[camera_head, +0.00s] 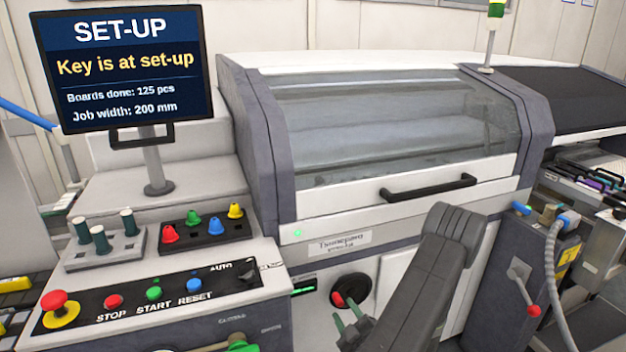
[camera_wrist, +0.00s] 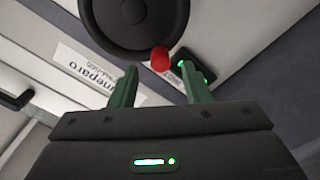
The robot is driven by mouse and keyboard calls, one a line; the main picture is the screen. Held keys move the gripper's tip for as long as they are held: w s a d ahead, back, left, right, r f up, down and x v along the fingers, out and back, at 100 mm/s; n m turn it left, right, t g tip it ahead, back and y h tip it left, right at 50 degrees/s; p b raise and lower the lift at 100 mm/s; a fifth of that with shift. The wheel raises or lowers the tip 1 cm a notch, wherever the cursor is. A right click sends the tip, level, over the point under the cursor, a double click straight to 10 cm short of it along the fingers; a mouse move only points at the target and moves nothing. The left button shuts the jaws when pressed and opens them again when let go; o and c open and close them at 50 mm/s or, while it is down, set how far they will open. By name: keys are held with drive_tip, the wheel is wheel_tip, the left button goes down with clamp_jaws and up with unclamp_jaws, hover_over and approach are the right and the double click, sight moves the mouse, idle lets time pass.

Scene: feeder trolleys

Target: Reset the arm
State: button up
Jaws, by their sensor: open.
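My gripper (camera_head: 347,322) is open, with its green fingers pointing up toward the machine front in the head view. It sits just below a dark round handwheel (camera_head: 354,284) with a red knob (camera_head: 338,299). In the wrist view, my gripper (camera_wrist: 158,68) has its two fingers apart with nothing held between them. The handwheel (camera_wrist: 133,20) and its red knob (camera_wrist: 160,58) show beyond the fingertips. Whether a finger touches the knob I cannot tell. My grey arm runs up in front of the machine.
A control panel (camera_head: 120,318) with several buttons is at lower left, below a screen (camera_head: 125,65) reading "SET-UP". The machine's hood (camera_head: 385,130) is closed, with a black handle (camera_head: 428,187). A grey unit (camera_head: 505,270) with a red-tipped lever and hose stands at right.

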sight(340, 305)
drive_tip(key=shift+x, duration=1.55)
drive_tip(key=shift+s, duration=0.1)
drive_tip(key=v, duration=1.3)
drive_tip(key=x, duration=1.3)
drive_tip(key=shift+a, duration=0.1)
drive_tip(key=shift+f+n+b, duration=0.6)
drive_tip(key=shift+n+b, duration=0.2)
drive_tip(key=shift+n, duration=0.3)
